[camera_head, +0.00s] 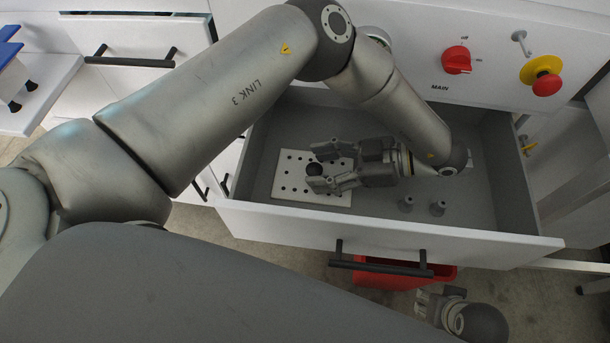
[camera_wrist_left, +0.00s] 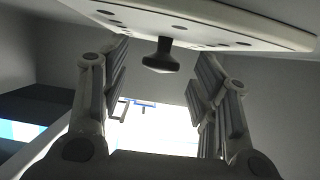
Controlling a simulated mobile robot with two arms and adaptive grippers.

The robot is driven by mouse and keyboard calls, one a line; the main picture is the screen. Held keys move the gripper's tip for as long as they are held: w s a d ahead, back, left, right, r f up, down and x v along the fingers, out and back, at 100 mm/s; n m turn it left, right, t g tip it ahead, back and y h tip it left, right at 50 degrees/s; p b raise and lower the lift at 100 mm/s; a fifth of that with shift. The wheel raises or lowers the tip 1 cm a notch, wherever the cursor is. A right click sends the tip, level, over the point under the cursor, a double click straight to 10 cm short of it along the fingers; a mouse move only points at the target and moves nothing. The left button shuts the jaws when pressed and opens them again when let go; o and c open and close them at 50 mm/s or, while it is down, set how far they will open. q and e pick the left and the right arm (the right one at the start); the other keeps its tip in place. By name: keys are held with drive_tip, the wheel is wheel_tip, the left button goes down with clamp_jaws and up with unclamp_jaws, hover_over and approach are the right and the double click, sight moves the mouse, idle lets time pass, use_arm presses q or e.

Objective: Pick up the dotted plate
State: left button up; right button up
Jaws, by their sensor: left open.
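The dotted plate (camera_head: 290,178), white with rows of black dots, lies in the left part of the open drawer. In the left wrist view the plate (camera_wrist_left: 268,30) is at the top, with a dark knob (camera_wrist_left: 160,59) standing out from it. My left gripper (camera_head: 318,167) is over the plate, its fingers open on either side of the knob. In the wrist view a gap shows between each finger and the knob. The gripper hides part of the plate's right side. My right gripper (camera_head: 430,303) is low at the bottom right, outside the drawer, partly hidden; its opening is unclear.
The grey drawer (camera_head: 470,215) has a white front (camera_head: 300,226) with a black handle (camera_head: 380,266). A red switch (camera_head: 457,60) and an emergency button (camera_head: 546,85) are above. A red bin (camera_head: 440,272) is below.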

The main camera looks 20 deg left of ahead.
use_arm(q)
drive_tip(key=c, duration=1.2)
clamp_jaws()
drive_tip(key=shift+r, duration=0.1)
